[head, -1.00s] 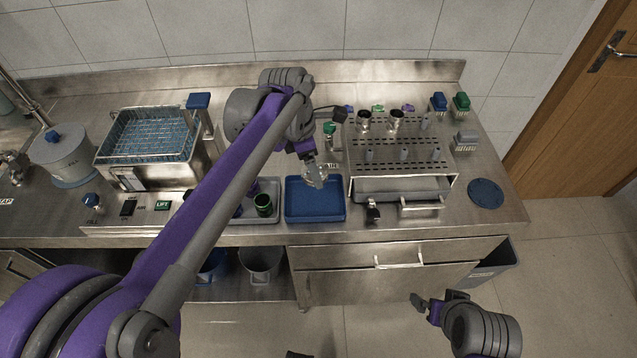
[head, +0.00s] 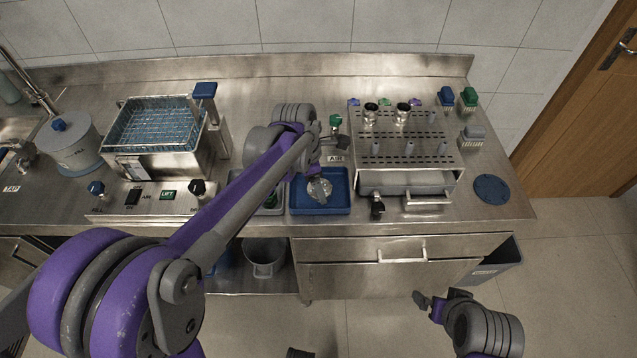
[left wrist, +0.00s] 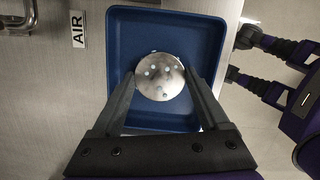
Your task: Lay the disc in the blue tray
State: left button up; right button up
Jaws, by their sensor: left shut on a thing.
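The disc (head: 319,189) is a round metal plate with several small holes. The blue tray (head: 336,210) is shallow and rectangular and stands on the steel counter. My left gripper (head: 318,177) is over the tray, shut on the disc. In the left wrist view the disc (left wrist: 160,77) lies between the two fingertips of my left gripper (left wrist: 161,84), with the tray (left wrist: 160,28) behind it. I cannot tell whether the disc touches the tray floor. My right gripper (head: 428,303) is low in front of the counter, away from the tray; its jaws are too small to judge.
A perforated steel rack (head: 408,158) stands right of the tray, with a tap knob (head: 377,206) at its front left corner. A grey tray (head: 270,210) is close on the left, partly behind my arm. A steel bath with a wire basket (head: 150,128) stands farther left.

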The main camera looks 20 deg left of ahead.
aim_at(309, 190)
pick_arm(q)
jog(key=o, duration=1.5)
jog(key=p+v, duration=0.1)
jog(key=v, duration=1)
jog(key=s+a+f+m+t+y, duration=0.1)
jog(key=s+f+m+t, duration=0.1)
jog(key=s+f+m, duration=0.3)
jog(key=s+a+f+m+t+y, duration=0.1)
jog(key=s+f+m, duration=0.4)
jog(key=s+m, duration=0.9)
jog(key=m+t, duration=0.1)
jog(key=m, duration=0.3)
jog(key=shift+s+a+f, duration=0.25)
